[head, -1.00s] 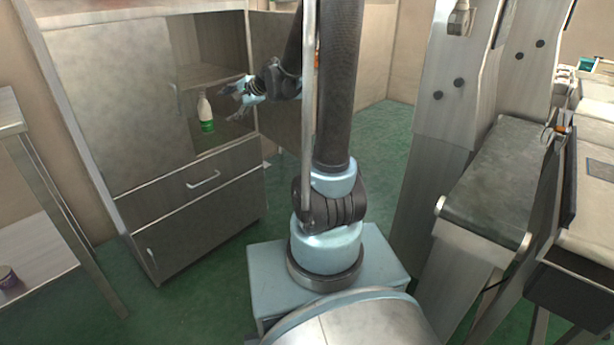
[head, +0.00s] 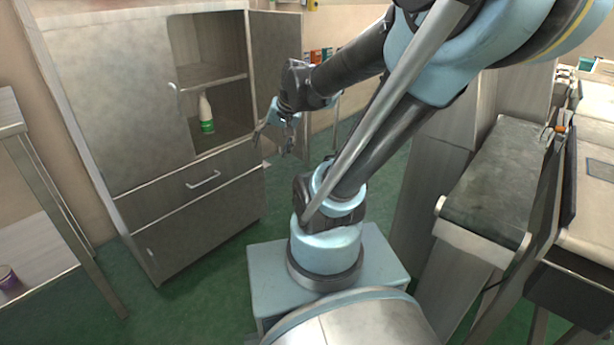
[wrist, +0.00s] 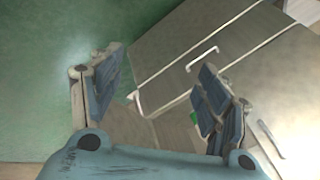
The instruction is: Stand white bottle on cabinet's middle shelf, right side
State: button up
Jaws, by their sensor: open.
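The white bottle (head: 206,115) with a green label stands upright inside the open right side of the grey cabinet (head: 120,95). It rests on the level just above the drawer, below a shelf board (head: 215,79), and close to the shut left door in the picture. My gripper (head: 272,145) is open and empty, in front of the cabinet and to the right of the bottle, apart from it. In the wrist view my gripper's fingers (wrist: 160,62) are spread with nothing between them. A small green patch shows beside the right finger; I cannot tell if it is the bottle's label.
The cabinet's right door (head: 277,75) stands open behind my gripper. A drawer with a handle (head: 203,180) lies below the bottle's level. A side table (head: 40,250) stands at left, and a conveyor (head: 495,185) at right. Green floor (head: 200,290) is clear before the cabinet.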

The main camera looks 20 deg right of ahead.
jog(key=s+d+f+n+g+h, duration=0.1)
jog(key=s+d+f, duration=0.1)
jog(key=s+d, duration=0.2)
jog(key=s+d+f+n+g+h, duration=0.1)
jog(key=s+d+f+n+h, duration=0.1)
jog(key=s, duration=0.6)
jog(key=shift+s+d+f+n, duration=0.3)
jog(key=shift+d+f, duration=0.3)
jog(key=shift+d, duration=0.45)
